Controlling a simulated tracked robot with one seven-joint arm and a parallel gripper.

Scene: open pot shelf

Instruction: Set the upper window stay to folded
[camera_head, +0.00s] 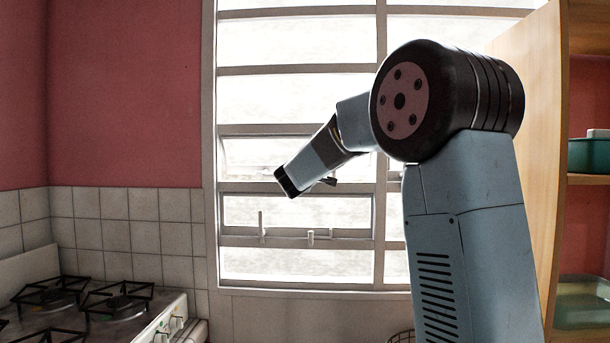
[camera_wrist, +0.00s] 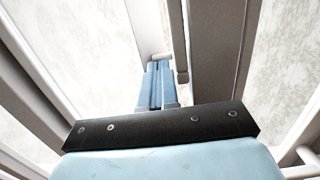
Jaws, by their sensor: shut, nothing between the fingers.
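In the wrist view, my gripper (camera_wrist: 158,66) has its two blue fingers together, with nothing between them. A slim pale bar (camera_wrist: 178,40), which looks like the upper window stay, runs beside the fingertips on their right. I cannot tell whether they touch it. A small pale fitting is at the fingertips. In the head view, my forearm crosses in front of the upper opening sash (camera_head: 245,155) and hides much of its lower right. The stay cannot be made out there, and the fingers are mostly hidden behind the wrist.
The lower sash has a small upright handle (camera_head: 262,225) and a short peg (camera_head: 311,237) on its bottom rail. A stove (camera_head: 110,305) stands at the lower left. A wooden shelf (camera_head: 540,110) with a green pot (camera_head: 590,155) is at the right.

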